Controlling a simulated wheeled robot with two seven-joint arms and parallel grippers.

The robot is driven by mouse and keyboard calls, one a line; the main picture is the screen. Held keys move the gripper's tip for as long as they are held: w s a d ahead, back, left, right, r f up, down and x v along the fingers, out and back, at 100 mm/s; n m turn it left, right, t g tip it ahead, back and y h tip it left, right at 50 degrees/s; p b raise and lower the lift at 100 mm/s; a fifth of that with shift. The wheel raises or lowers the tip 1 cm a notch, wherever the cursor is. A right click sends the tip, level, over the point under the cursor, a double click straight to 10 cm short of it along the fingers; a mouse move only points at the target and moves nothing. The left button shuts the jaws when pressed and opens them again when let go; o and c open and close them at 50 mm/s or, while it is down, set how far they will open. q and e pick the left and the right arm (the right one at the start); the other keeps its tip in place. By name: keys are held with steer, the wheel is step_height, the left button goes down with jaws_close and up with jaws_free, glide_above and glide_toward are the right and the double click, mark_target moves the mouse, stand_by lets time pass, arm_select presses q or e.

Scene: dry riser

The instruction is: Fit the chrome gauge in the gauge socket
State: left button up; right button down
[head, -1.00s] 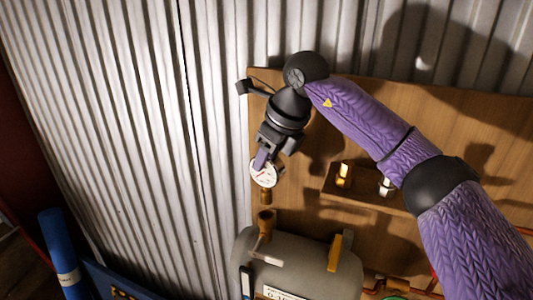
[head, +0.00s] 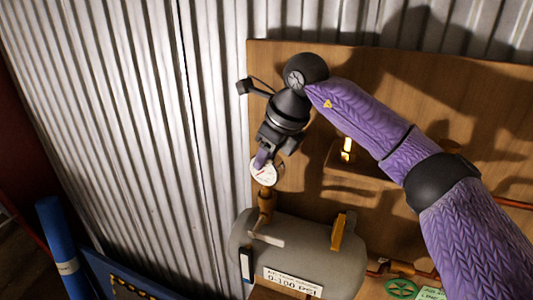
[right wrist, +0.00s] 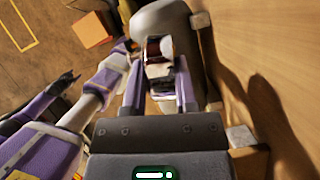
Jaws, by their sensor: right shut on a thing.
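The gauge (head: 264,173), with a round white dial, is in my right gripper (head: 265,157), whose fingers are shut on its upper part. Below the dial, its stem meets or lines up with the brass-coloured upright socket (head: 265,204) on top of the grey tank (head: 325,236). I cannot tell whether the stem is inside the socket or only touching it. In the right wrist view, the gauge (right wrist: 158,72) sits between the fingers, blurred, with the tank behind it. A dark, jaw-like end, perhaps my left gripper (right wrist: 62,85), shows there at the left; its jaws are unclear.
A brass fitting (head: 347,150) stands on a small wooden shelf, partly behind my right arm. A yellow handle (head: 337,231) and a pale lever (head: 266,239) are close by on the tank. A green handwheel (head: 401,288) is lower right. Corrugated metal (head: 120,120) lies left.

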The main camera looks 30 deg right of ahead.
steer(key=shift+c, duration=1.5)
jaws_free()
steer(key=b+v, duration=0.1)
steer(key=v, duration=0.9)
